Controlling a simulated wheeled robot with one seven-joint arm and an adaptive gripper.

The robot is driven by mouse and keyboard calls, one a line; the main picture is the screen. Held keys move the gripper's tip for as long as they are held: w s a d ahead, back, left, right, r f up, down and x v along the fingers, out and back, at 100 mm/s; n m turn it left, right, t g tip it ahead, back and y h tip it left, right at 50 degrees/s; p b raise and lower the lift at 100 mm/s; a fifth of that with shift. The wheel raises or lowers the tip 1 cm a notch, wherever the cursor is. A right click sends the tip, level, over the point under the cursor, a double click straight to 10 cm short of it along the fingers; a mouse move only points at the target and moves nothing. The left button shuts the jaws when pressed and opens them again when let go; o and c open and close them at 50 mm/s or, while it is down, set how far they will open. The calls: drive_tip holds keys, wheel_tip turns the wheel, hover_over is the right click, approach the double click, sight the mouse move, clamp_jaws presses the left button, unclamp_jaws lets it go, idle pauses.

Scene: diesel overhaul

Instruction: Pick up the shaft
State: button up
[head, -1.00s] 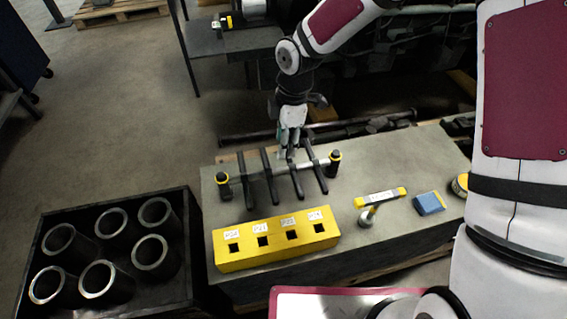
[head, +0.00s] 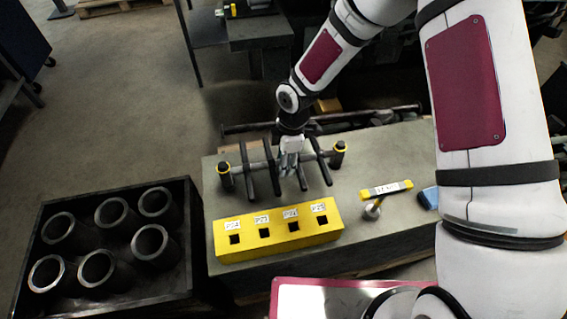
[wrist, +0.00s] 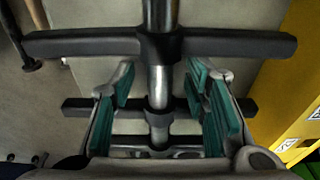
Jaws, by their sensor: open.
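The shaft (head: 259,164) is a bare metal rod carrying several dark rocker arms, resting level across two dark stands with yellow rings. My gripper (head: 290,166) points down at the shaft, right of its middle. In the wrist view the shaft (wrist: 161,83) runs up and down the picture, crossed by dark rocker arms (wrist: 80,44). My gripper (wrist: 162,105) is open, with its teal pads on either side of the shaft and a visible gap to each side. Whether the fingertips reach below the rod is hard to tell.
A yellow block with labelled square holes (head: 222,249) stands in front of the shaft on the grey bench (head: 385,150). A yellow-ended labelled bar (head: 386,190), a small metal part (head: 371,212) and a blue block (head: 429,198) lie right. A black crate (head: 191,225) of cylinders stands left.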

drive_tip(key=shift+a+f, duration=0.1)
drive_tip(key=shift+f, duration=0.35)
clamp_jaws()
drive_tip(key=shift+r, duration=0.1)
